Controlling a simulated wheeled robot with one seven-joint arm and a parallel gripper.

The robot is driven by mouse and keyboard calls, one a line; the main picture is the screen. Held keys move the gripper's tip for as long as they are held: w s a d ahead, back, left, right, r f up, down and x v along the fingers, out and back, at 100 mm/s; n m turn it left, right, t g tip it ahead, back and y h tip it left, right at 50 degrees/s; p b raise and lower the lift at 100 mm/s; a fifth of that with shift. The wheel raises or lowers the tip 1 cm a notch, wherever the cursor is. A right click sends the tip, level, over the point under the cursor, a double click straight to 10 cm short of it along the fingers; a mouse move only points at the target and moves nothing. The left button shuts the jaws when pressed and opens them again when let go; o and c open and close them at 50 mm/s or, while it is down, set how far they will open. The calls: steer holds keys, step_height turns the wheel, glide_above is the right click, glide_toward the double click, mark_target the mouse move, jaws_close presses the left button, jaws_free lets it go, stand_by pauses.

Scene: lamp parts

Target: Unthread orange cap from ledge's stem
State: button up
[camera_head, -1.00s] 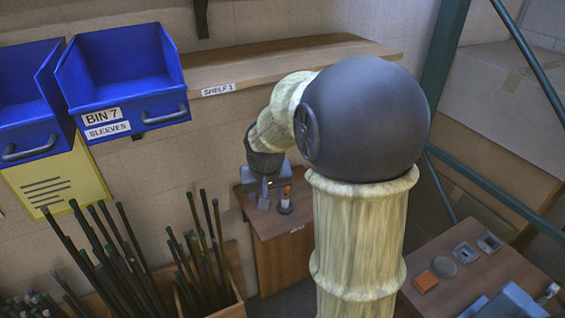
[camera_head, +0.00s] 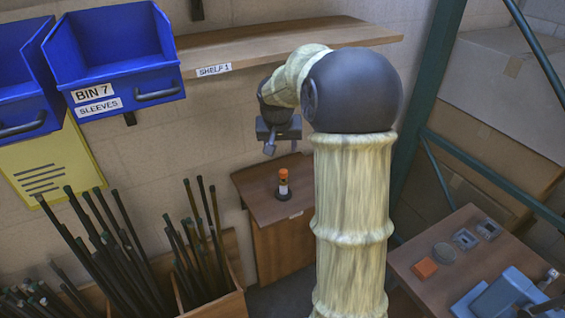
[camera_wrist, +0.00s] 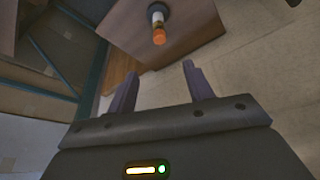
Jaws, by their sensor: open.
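The orange cap (camera_head: 283,173) sits on top of a short upright white stem (camera_head: 283,186) with a dark round base on the small wooden ledge (camera_head: 258,190). My gripper (camera_head: 281,149) is open and empty, above the cap and apart from it. In the wrist view the open fingers (camera_wrist: 160,70) point toward the orange cap (camera_wrist: 159,37), which lies beyond the fingertips. The white stem (camera_wrist: 157,17) and its dark base show behind the cap. My arm hides part of the ledge's right side.
A wooden shelf labelled SHELF 1 (camera_head: 350,36) is above and behind my gripper. Blue bins (camera_head: 130,85) hang at left, above dark rods (camera_head: 195,245) standing in a wooden box.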

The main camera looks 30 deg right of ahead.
mark_target(284, 170)
steer(key=p+x, duration=0.2)
steer(key=x, duration=1.3)
steer(key=shift+f, duration=0.25)
steer(key=shift+w, duration=0.1)
steer(key=c, duration=1)
steer(key=o, duration=0.3)
steer(key=shift+d, duration=0.15)
steer(key=c, duration=0.4)
jaws_close()
steer(key=shift+r+p, duration=0.2)
steer(key=shift+p, duration=0.15)
steer(key=shift+r+p, duration=0.45)
steer(key=shift+r, duration=0.2)
steer(key=shift+s+t+b, duration=0.25)
steer(key=shift+t+b, duration=0.05)
steer(key=shift+b, duration=0.75)
